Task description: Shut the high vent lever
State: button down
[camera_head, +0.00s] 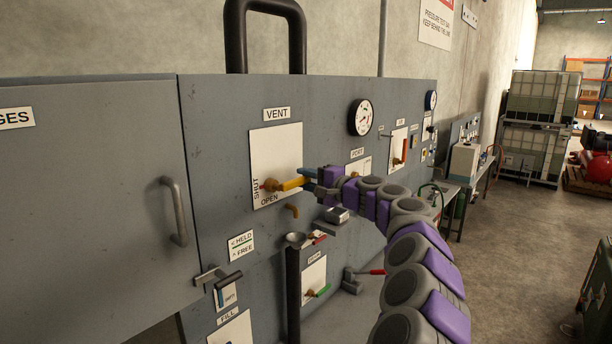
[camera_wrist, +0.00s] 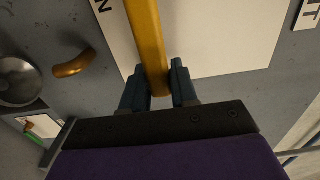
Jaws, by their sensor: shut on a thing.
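The vent lever (camera_head: 291,184) is a yellow handle on a brass pivot, on a white plate (camera_head: 273,150) under the VENT label. The plate reads SHUT up its left side and OPEN along its bottom. The lever sticks out to the right of the pivot, near the plate's lower edge. My gripper (camera_head: 306,178) is at the lever's free end with its blue fingers closed around it. In the wrist view the yellow lever (camera_wrist: 147,40) runs down between the two fingers of my gripper (camera_wrist: 159,90). The pivot is out of the wrist view.
A brass spout (camera_head: 292,209) and a funnel (camera_head: 295,239) sit below the lever. A cabinet door with a handle (camera_head: 174,211) is at left. A gauge (camera_head: 361,117) and other valve plates line the panel to the right. Open floor lies at far right.

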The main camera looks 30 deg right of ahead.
jog(key=shift+f, duration=0.2)
jog(key=c, duration=1.2)
grip_release()
jog(key=shift+o, duration=1.2)
jog(key=shift+w+d+f, duration=0.1)
jog(key=shift+w+d, duration=0.05)
jog(key=shift+d, duration=0.15)
jog(key=shift+v, duration=0.8)
jog(key=b+v, duration=0.3)
jog(key=v, duration=1.2)
jog(key=shift+s+d, duration=0.2)
jog(key=shift+s, duration=0.15)
